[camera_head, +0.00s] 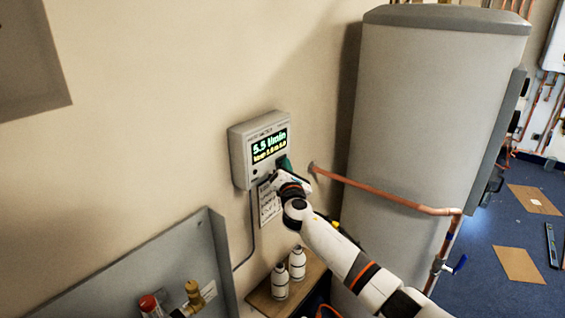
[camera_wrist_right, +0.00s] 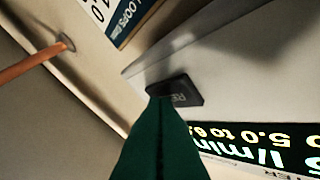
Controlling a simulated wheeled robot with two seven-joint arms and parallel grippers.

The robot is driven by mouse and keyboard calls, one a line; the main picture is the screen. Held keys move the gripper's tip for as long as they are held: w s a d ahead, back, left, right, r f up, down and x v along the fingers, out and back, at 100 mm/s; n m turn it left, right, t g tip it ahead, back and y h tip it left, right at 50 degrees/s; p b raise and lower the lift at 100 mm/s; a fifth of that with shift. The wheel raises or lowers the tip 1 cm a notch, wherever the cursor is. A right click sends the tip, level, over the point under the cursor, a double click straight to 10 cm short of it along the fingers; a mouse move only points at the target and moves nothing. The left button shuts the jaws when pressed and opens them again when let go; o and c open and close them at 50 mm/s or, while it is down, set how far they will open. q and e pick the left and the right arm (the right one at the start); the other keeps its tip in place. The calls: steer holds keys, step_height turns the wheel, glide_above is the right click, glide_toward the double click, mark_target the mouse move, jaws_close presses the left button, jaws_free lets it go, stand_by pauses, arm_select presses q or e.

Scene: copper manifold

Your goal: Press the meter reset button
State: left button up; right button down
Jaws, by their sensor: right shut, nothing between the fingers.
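The meter (camera_head: 239,152) is a grey box on the wall, its lit display (camera_head: 268,146) reading 5.5 l/min with a smaller yellow line below. In the right wrist view the reset button (camera_wrist_right: 182,92) is a dark block with partly visible lettering, near the display (camera_wrist_right: 262,146), which appears upside down. My right gripper (camera_head: 286,164) is at the lower right of the meter's face. Its green fingers (camera_wrist_right: 160,100) are shut and empty, their tips overlapping the button's edge. I cannot tell whether they touch or press it. My left gripper is not in view.
A copper pipe (camera_head: 385,194) runs from the wall to the right, beside the large grey tank (camera_head: 430,110). A printed label sheet (camera_head: 268,203) hangs below the meter. Two white bottles (camera_head: 297,263) stand on a wooden shelf (camera_head: 262,299) below. A grey panel (camera_head: 150,262) stands lower left.

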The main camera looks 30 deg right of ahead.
stand_by(0.5)
steer(key=shift+s+d+p, duration=0.3)
steer(key=shift+s+p, duration=0.1)
steer(key=shift+s, duration=0.3)
steer(key=s, duration=0.1)
steer(key=s+d+p, duration=0.1)
steer(key=s, duration=0.1)
steer(key=s+d+p, duration=0.1)
steer(key=shift+s, duration=0.3)
stand_by(0.6)
